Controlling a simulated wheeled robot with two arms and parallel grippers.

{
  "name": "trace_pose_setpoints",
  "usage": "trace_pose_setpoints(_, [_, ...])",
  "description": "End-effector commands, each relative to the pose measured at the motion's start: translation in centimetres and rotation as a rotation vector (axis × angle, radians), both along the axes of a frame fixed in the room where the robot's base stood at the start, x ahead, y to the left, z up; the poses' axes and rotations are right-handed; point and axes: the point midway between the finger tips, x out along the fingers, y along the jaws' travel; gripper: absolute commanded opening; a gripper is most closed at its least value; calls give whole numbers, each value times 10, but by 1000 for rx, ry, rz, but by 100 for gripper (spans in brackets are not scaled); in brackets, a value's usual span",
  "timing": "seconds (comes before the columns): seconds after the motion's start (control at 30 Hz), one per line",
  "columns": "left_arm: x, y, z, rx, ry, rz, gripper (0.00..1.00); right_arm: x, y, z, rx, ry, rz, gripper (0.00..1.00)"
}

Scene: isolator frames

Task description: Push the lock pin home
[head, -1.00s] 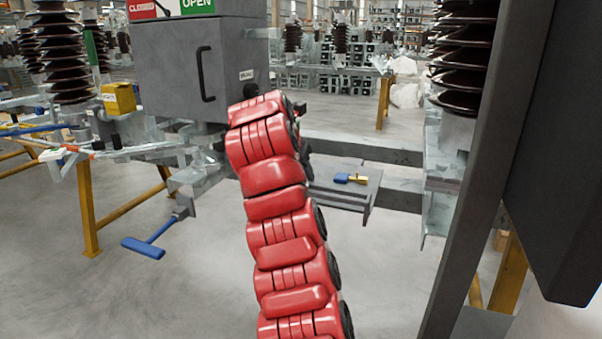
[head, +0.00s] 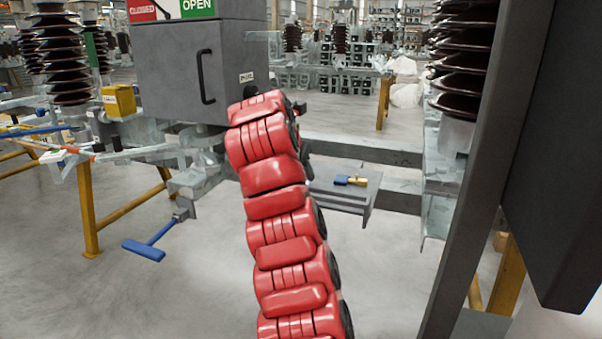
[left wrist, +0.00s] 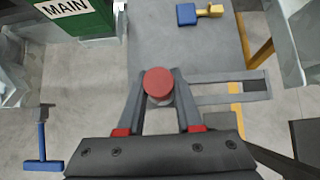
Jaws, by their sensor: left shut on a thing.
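In the left wrist view, my left gripper (left wrist: 160,76) is shut on a round, red-topped pin (left wrist: 158,84), with one finger on each side of it. The pin's red head faces the camera, and its lower part is mostly hidden beneath the head. How deep the pin sits cannot be seen. In the head view my red arm reaches up beside the grey cabinet (head: 180,70) and hides the gripper and the pin. My right gripper is not in view.
A padlock with a blue part and a brass part (head: 350,181) lies on a grey shelf (head: 335,200) right of my arm. A blue-handled lever (head: 145,250) hangs at the left. A dark post (head: 485,170) stands at the right. Open floor lies below.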

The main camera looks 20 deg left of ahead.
Motion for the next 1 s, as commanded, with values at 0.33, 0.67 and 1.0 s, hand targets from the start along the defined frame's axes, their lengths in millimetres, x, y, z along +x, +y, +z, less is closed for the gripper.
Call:
trace_pose_setpoints(0.33, [0,0,23,0,0,0,0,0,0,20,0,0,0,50])
trace_pose_setpoints(0.67, [0,0,41,0,0,0,0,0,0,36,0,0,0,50])
trace_pose_setpoints(1.0, [0,0,59,0,0,0,0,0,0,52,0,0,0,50])
